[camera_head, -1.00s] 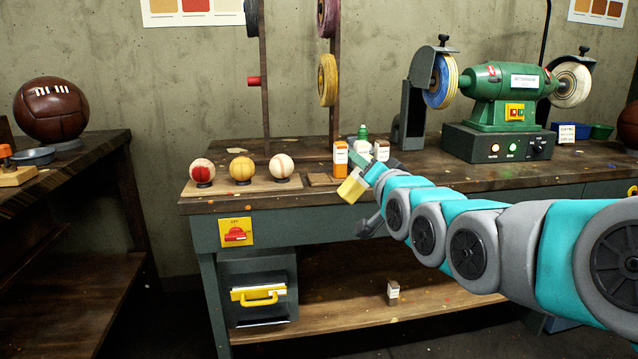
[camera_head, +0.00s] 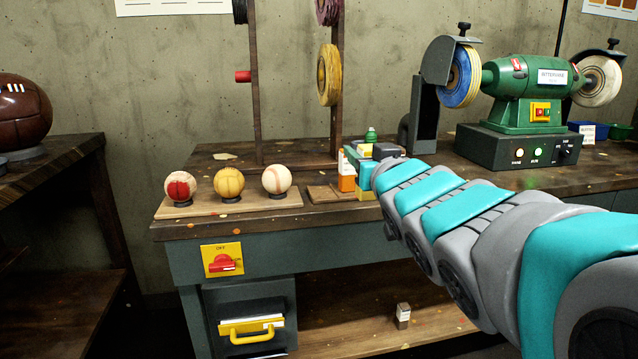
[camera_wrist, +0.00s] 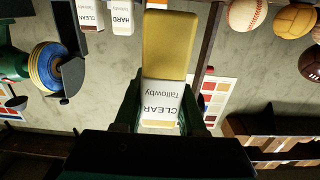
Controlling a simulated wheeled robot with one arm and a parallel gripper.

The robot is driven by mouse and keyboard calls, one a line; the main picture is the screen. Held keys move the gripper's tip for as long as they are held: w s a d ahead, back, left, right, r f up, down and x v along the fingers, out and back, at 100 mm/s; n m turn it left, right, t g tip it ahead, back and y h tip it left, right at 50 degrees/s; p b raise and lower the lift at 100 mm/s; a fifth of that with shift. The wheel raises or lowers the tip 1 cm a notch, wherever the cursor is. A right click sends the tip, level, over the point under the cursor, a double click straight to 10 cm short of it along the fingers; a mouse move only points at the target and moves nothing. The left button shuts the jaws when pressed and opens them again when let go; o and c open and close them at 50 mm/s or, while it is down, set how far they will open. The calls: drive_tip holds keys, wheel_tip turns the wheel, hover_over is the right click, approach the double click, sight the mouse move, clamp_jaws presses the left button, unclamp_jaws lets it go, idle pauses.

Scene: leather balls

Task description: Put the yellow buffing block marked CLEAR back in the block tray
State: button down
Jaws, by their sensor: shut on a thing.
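The yellow block (camera_wrist: 168,60) has a white label reading CLEAR and Tallowby. In the wrist view my gripper (camera_wrist: 165,108) is shut on its labelled end. A low wooden tray (camera_head: 324,194) lies on the bench just left of there. The orange block (camera_head: 347,178) with a white label stands upright at its right part.
A board with three balls (camera_head: 228,205) lies left of the tray. A post rack with wheels (camera_head: 328,75) stands behind. A green grinder (camera_head: 530,105) stands at the right. A small labelled block (camera_head: 402,315) stands on the lower shelf.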

drive_tip(key=shift+w+a+f+p, duration=0.15)
drive_tip(key=shift+w+a+f, duration=0.65)
drive_tip(key=shift+w+a, duration=1.1)
drive_tip(key=shift+w+a+f+p, duration=0.15)
drive_tip(key=shift+w+a+f, duration=0.8)
drive_tip(key=shift+w, duration=1.7)
drive_tip(key=shift+w+a+f+p, duration=0.15)
drive_tip(key=shift+w+a+f, duration=0.5)
drive_tip(key=shift+w+a, duration=1.3)
drive_tip(key=shift+w+d, duration=0.35)
drive_tip(key=shift+d, duration=0.05)
drive_tip(key=shift+f, duration=0.2)
drive_tip(key=c, duration=0.8)
unclamp_jaws()
drive_tip(key=shift+o, duration=0.2)
drive_tip(key=shift+r, duration=0.1)
